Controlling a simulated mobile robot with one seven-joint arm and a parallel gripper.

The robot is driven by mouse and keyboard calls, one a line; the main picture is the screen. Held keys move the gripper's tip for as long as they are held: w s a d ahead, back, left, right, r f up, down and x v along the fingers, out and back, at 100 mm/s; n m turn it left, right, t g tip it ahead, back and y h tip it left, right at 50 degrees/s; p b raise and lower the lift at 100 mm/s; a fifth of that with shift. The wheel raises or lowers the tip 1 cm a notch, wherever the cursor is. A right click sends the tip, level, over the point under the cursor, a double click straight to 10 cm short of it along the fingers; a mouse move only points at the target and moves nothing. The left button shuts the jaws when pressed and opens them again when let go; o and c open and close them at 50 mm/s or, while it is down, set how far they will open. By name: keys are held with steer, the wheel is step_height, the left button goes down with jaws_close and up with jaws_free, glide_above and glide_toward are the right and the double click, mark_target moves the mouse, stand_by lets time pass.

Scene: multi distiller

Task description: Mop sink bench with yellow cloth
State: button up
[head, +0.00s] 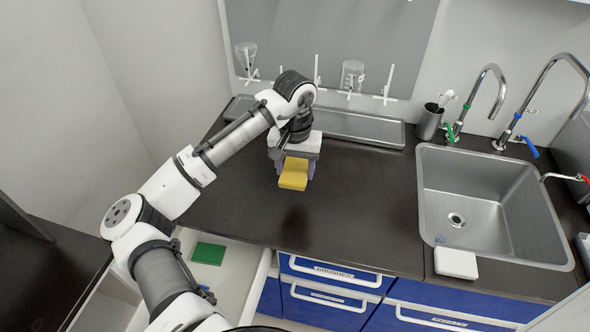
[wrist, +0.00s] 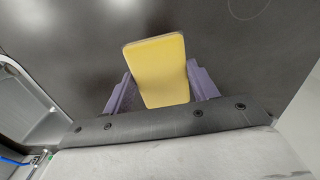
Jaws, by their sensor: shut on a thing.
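The yellow cloth (head: 293,174) looks like a flat yellow pad and is held in my gripper (head: 296,170) over the left part of the dark sink bench (head: 350,215). In the wrist view the cloth (wrist: 158,72) sits between the two purple fingers of my gripper (wrist: 160,92), which are shut on its sides. The dark bench top (wrist: 60,40) fills the background there. I cannot tell whether the cloth touches the bench. The sink (head: 485,200) is set into the bench at the right.
A steel tray (head: 360,127) lies along the back wall under a rack with glassware (head: 352,75). A cup with brushes (head: 430,121) and taps (head: 493,95) stand behind the sink. A white block (head: 456,263) lies at the sink's front edge. An open drawer (head: 232,278) holds a green pad (head: 209,253). The bench middle is clear.

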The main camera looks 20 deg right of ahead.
steer(key=shift+r, duration=3.45)
